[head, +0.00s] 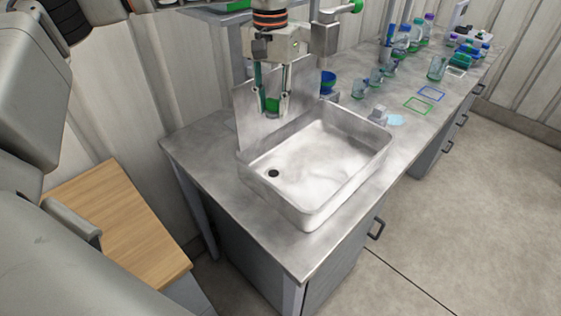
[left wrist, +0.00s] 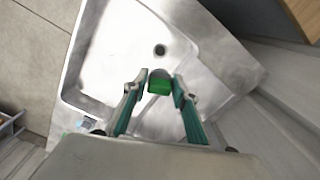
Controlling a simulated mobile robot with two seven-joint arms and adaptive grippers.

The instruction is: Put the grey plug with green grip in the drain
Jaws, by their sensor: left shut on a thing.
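My left gripper (head: 271,112) hangs pointing down above the back left part of the metal sink (head: 375,160). It is shut on the plug's green grip (head: 271,105). In the left wrist view the plug (left wrist: 159,87) sits between the fingertips (left wrist: 160,92), green side up, with a little grey showing past it. The drain (head: 273,173) is a dark round hole in the sink floor, below the gripper. It also shows in the left wrist view (left wrist: 160,50), beyond the plug and apart from it. My right gripper is not in view.
A metal splash panel (head: 250,110) stands behind the sink. A blue and green cup (head: 327,82), glass beakers (head: 437,68), bottles and flat coloured frames (head: 417,104) stand along the counter to the right. A wooden-topped surface (head: 120,225) is at the left.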

